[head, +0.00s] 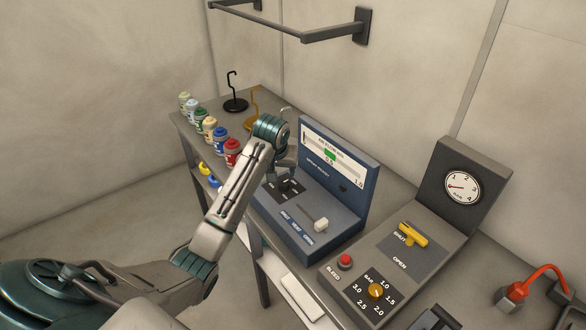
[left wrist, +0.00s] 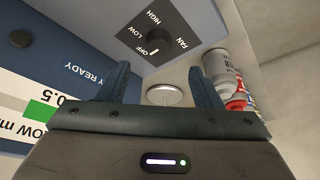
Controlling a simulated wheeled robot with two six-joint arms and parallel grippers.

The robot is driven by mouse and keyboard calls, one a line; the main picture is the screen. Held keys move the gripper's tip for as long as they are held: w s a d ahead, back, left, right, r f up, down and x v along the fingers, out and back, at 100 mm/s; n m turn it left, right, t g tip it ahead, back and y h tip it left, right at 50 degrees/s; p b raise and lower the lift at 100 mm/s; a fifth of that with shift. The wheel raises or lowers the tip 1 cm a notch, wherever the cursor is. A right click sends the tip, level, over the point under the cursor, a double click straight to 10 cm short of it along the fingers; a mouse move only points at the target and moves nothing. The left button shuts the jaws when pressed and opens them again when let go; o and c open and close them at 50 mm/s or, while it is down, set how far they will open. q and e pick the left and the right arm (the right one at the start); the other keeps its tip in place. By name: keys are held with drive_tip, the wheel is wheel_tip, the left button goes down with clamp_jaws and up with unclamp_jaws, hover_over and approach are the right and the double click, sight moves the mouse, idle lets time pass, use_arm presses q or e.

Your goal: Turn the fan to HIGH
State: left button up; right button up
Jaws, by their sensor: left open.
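The blue console (head: 330,200) stands on the bench, with a black fan dial plate (head: 290,184) at its left end. In the left wrist view the dial plate (left wrist: 158,32) shows the words FAN, OFF, LOW and HIGH. A white mark lies by OFF; the dark knob is hard to make out against the plate. My left gripper (head: 284,168) is over the console's left end, close to the dial, and partly hides it. In the left wrist view my left gripper's fingers (left wrist: 163,85) are spread and empty, apart from the dial. My right gripper is not in view.
A grey panel (head: 450,240) with a yellow lever (head: 412,235), red button (head: 345,261) and gauge stands to the right. Several paint jars (head: 209,124) line the bench's left edge. Hook stands (head: 235,103) are behind. A rail (head: 320,33) hangs on the wall.

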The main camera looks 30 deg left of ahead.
sight(283, 182)
use_arm(q)
drive_tip(key=p+x, duration=0.1)
drive_tip(key=x, duration=0.2)
drive_tip(key=p+x, duration=0.1)
drive_tip(key=x, duration=0.2)
drive_tip(key=p+x, duration=0.1)
drive_tip(key=x, duration=0.3)
drive_tip(key=shift+w+r+p, duration=0.15)
drive_tip(key=shift+w+p, duration=0.15)
drive_tip(key=shift+w, duration=0.1)
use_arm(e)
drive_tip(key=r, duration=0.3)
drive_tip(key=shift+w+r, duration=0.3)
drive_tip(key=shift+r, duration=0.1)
use_arm(q)
drive_tip(key=c, duration=1)
